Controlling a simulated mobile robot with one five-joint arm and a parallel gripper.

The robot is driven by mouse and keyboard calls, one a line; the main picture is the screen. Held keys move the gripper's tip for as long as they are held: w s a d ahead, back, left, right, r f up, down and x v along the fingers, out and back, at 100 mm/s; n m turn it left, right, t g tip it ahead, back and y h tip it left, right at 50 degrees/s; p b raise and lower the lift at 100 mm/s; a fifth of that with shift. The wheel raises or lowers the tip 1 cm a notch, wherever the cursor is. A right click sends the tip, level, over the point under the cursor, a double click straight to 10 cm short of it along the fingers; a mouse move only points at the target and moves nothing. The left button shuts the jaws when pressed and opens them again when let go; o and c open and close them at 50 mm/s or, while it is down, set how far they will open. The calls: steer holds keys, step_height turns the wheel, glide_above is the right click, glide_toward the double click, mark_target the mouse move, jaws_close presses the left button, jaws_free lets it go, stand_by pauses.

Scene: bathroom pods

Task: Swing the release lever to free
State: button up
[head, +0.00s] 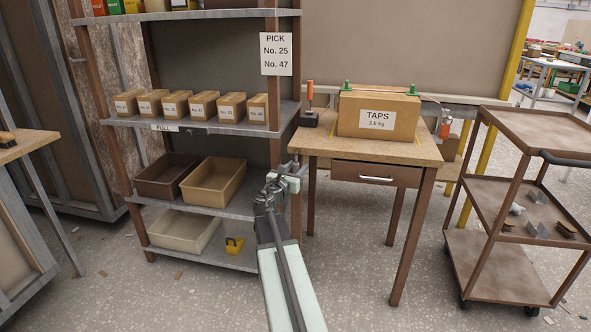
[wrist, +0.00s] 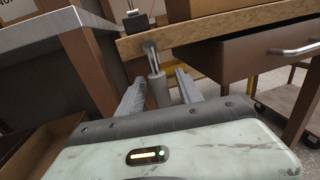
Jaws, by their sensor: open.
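An upright orange-handled lever on a black base (head: 309,97) stands at the left of the wooden table. In the wrist view its black base (wrist: 136,22) shows beyond the table edge. A grey metal piece with a rounded upper end and a thicker cylinder below (wrist: 158,88) appears at the table's front left corner. I cannot tell which of these is the release lever. My gripper (head: 287,172) is near that corner, below the tabletop. In the wrist view its open fingers (wrist: 160,80) lie on either side of the grey cylinder; contact is not clear.
A box marked TAPS (head: 377,115) with green fittings sits on the wooden table (head: 425,155), above a drawer (head: 376,174). A shelf rack (head: 235,127) with boxes and bins stands close on the left. A brown trolley (head: 505,240) stands right. Floor is clear before the table.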

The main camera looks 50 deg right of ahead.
jaws_close()
stand_by(1.4)
